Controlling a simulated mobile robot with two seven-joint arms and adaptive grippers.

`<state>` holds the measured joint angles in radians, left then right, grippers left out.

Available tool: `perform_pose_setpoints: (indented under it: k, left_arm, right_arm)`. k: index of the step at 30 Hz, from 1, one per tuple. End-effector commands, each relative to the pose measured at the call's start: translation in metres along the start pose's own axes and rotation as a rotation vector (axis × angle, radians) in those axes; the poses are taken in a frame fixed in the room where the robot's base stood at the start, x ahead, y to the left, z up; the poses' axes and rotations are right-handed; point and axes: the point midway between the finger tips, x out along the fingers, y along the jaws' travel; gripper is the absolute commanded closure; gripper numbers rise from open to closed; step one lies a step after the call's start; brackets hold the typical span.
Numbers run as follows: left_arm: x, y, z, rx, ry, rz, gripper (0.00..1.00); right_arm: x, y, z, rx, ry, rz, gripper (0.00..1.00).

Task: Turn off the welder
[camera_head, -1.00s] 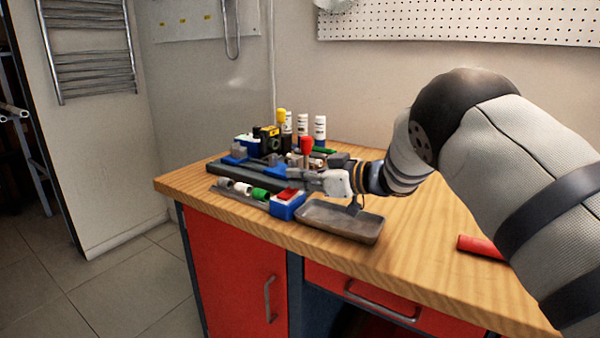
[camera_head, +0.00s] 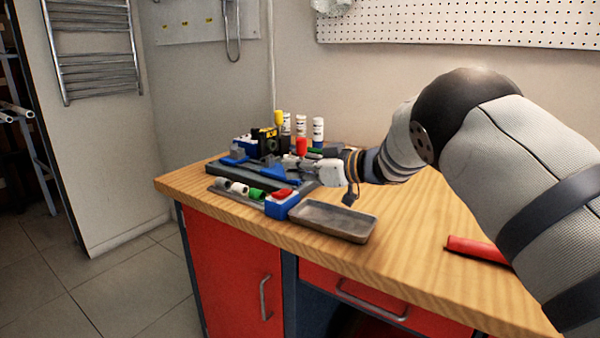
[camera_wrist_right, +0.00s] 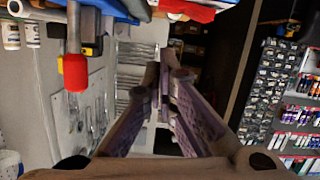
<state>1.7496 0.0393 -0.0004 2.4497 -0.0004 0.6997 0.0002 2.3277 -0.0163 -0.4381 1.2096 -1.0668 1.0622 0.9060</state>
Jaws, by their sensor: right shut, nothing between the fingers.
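My left gripper is in no view.
A grey metal tray (camera_head: 310,229) lies right of the box. Green and white pipe fittings (camera_head: 239,189) lie left of it. A red tube (camera_head: 474,247) lies at right. The bench's middle right is clear.

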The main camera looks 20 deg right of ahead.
Motion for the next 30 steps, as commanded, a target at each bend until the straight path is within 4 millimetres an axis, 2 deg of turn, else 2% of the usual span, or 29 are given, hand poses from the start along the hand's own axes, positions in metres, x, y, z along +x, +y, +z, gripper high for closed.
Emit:
perform_pose_setpoints:
  k: [1,3,9,12,18,30]
  left_arm:
    - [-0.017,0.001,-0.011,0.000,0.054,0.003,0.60]
    - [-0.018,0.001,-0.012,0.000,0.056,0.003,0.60]
    - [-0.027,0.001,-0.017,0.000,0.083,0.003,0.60]
    - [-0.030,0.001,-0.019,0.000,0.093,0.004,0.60]
    - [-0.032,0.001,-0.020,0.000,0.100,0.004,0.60]
    - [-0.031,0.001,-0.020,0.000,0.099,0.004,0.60]
  right_arm:
    - [-0.013,-0.003,-0.031,-0.016,0.022,0.008,1.00]
    - [-0.031,0.001,-0.020,-0.006,0.015,0.009,1.00]
    - [-0.075,0.002,-0.014,-0.004,0.011,0.007,1.00]
    - [-0.091,0.003,-0.012,-0.003,0.009,0.005,1.00]
    - [-0.104,0.004,-0.009,-0.003,0.006,0.003,1.00]
    - [-0.104,0.003,-0.008,-0.002,0.005,0.002,1.00]
